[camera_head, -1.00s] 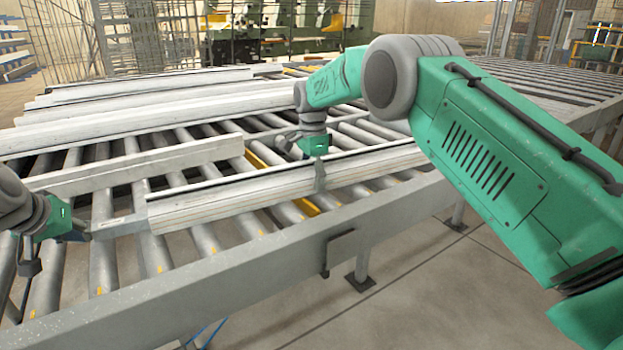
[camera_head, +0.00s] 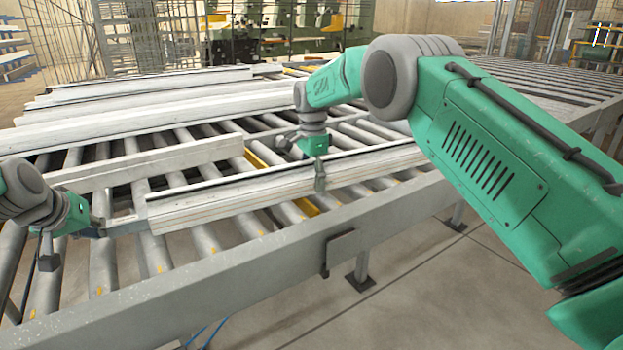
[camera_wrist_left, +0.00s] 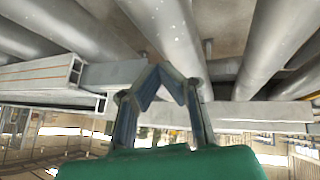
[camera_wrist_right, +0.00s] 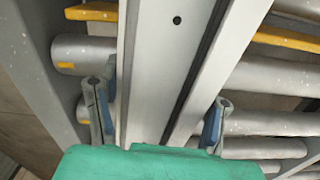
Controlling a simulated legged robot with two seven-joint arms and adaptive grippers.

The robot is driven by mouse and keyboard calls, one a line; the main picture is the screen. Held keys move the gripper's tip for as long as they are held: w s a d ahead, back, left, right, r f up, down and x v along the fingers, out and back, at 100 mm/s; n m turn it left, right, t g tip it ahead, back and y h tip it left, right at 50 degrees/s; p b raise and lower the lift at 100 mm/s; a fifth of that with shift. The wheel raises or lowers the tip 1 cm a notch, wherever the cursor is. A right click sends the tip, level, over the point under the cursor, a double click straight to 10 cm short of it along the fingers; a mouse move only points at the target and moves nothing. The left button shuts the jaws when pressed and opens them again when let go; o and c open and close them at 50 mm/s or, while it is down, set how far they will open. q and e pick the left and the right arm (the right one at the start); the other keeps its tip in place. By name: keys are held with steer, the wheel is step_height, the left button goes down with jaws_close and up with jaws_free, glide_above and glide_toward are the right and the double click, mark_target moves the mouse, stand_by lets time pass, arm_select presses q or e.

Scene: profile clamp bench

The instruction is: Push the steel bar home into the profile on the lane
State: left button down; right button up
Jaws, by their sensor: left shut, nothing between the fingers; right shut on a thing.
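The white profile (camera_head: 235,200) lies along the rollers of the lane, and its open end shows in the left wrist view (camera_wrist_left: 75,72). The grey steel bar (camera_head: 126,225) sticks a short way out of the profile's left end; it also shows in the left wrist view (camera_wrist_left: 115,73). My left gripper (camera_head: 100,230) is shut and empty, its fingertips (camera_wrist_left: 166,75) at the bar's outer end, apparently touching it. My right gripper (camera_head: 320,178) is shut on the profile, with one finger on each side of it in the right wrist view (camera_wrist_right: 158,105). The bar's inner part is hidden inside the profile.
A shorter white rail (camera_head: 150,165) lies behind the profile, and several long profiles (camera_head: 150,110) lie further back. The lane's grey side beam (camera_head: 250,262) runs along the front. Yellow strips (camera_head: 306,208) show between rollers.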

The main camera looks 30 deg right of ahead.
mark_target(141, 223)
arm_select(q)
steer(key=shift+s+d, duration=0.15)
steer(key=shift+d, duration=1)
steer(key=shift+s+d, duration=0.1)
steer(key=shift+d, duration=1)
steer(key=shift+s+d, duration=0.2)
steer(key=shift+d, duration=1.7)
steer(key=shift+s+d, duration=0.1)
steer(key=shift+d, duration=0.5)
arm_select(e)
steer(key=shift+a, duration=0.15)
arm_select(q)
steer(key=shift+a, duration=0.75)
arm_select(e)
steer(key=shift+a, duration=0.2)
arm_select(q)
steer(key=shift+a+r, duration=0.25)
steer(key=v, duration=0.4)
steer(key=shift+r, duration=0.25)
arm_select(e)
steer(key=shift+d, duration=0.3)
arm_select(q)
steer(key=shift+w+r+v, duration=0.1)
steer(key=shift+w+v, duration=0.05)
steer(key=shift+v, duration=1)
steer(key=shift+w+r+v, duration=0.15)
steer(key=shift+w+v, duration=0.05)
steer(key=shift+v, duration=0.95)
